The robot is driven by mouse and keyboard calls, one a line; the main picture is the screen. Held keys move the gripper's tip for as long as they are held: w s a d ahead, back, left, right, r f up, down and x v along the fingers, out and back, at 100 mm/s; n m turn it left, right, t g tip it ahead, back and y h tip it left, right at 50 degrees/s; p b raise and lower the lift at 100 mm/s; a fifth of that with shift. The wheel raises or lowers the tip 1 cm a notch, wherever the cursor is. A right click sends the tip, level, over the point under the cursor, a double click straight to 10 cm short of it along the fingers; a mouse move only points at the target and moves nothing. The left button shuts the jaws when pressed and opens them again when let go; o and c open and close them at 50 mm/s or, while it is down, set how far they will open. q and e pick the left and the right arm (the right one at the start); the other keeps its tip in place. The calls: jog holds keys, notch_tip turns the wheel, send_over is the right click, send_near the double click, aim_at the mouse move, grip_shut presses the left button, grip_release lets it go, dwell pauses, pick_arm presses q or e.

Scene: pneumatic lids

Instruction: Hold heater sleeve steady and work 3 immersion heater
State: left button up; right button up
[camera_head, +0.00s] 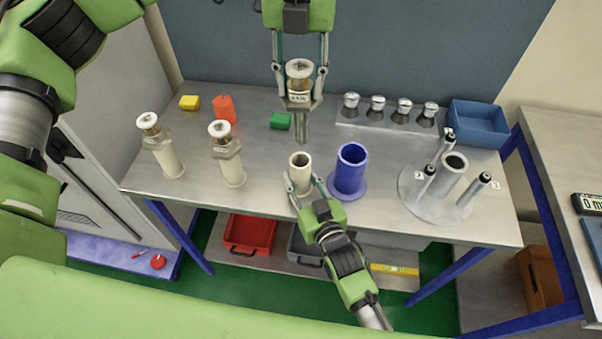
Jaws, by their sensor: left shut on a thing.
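My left gripper (301,98) comes down from the top, shut on an immersion heater (299,70) with a white round top, amber body and label. The heater is upright, its metal rods pointing down, with their ends just above the open mouth of a cream heater sleeve (300,160). My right gripper (304,186) reaches up from below, its fingers on both sides of this sleeve; it looks shut on it, though contact is partly hidden. Two more immersion heaters, left (148,122) and middle (220,131), sit on cream sleeves on the bench.
A blue flanged cylinder (348,180) stands close right of the held sleeve. Further right are a grey round fixture (452,185) with black-topped posts, a rack of silver-capped pieces (376,118) and a blue bin (480,122). Yellow (189,102), red (224,108) and green (280,121) items lie behind.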

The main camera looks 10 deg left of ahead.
jog(key=o, duration=0.4)
jog(key=shift+f, duration=0.4)
pick_arm(q)
jog(key=shift+w, duration=0.15)
pick_arm(e)
jog(key=shift+r, duration=0.1)
jog(key=shift+w, duration=0.1)
jog(key=shift+r, duration=0.1)
jog(key=v, duration=1.2)
